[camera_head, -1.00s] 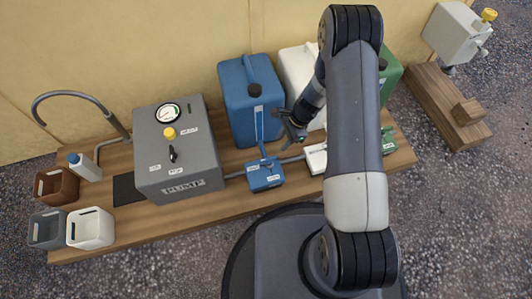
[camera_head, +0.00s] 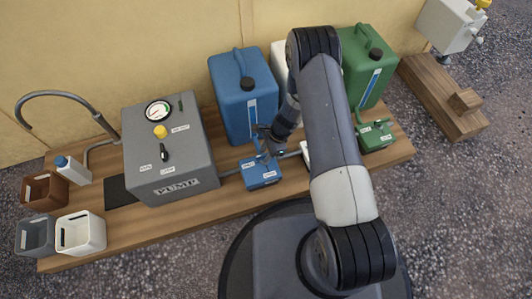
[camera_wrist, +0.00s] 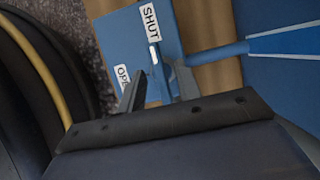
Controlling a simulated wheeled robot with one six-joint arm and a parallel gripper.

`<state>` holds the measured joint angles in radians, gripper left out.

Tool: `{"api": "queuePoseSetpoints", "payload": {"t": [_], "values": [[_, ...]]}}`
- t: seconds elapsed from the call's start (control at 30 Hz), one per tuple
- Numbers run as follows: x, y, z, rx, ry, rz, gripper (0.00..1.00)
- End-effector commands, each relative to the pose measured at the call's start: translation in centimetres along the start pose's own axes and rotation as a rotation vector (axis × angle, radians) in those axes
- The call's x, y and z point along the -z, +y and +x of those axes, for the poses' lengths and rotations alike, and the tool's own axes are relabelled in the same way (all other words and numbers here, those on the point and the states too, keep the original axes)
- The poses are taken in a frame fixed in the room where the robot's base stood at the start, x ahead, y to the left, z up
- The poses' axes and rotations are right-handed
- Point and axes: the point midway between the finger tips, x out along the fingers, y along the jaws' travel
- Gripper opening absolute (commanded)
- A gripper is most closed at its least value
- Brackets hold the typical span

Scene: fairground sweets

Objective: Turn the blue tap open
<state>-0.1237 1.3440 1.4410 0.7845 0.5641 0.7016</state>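The blue tap (camera_head: 262,174) is a small blue box on the bench, in front of the blue canister (camera_head: 230,98). In the wrist view the tap box (camera_wrist: 175,30) carries a SHUT label and a partly hidden OPEN label. A small pale lever end (camera_wrist: 154,54) shows beside SHUT; the rest of the lever is hard to make out. My gripper (camera_head: 266,152) is right over the tap, its lower end overlapping the box. In the wrist view my gripper (camera_wrist: 155,75) has its fingers apart, with the lever near the gap between their tips. I cannot tell whether they touch it.
The grey pump box (camera_head: 170,150) with a gauge stands left of the tap, joined by a pipe. A white tap (camera_head: 304,153), partly behind my arm, and a green tap (camera_head: 376,136) are to the right. Cups and a bottle stand at the left end.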

Motion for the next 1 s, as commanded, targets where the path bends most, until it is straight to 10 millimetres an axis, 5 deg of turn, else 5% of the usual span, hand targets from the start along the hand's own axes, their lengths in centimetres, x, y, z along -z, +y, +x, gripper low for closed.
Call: {"api": "queuePoseSetpoints", "payload": {"t": [0.2,0.6,1.0], "values": [[-0.02,-0.01,-0.01,0.000,0.000,0.000,0.33],[-0.03,-0.01,-0.03,0.000,0.000,0.000,0.00],[-0.03,-0.04,-0.01,-0.009,-0.001,-0.022,0.00]]}}
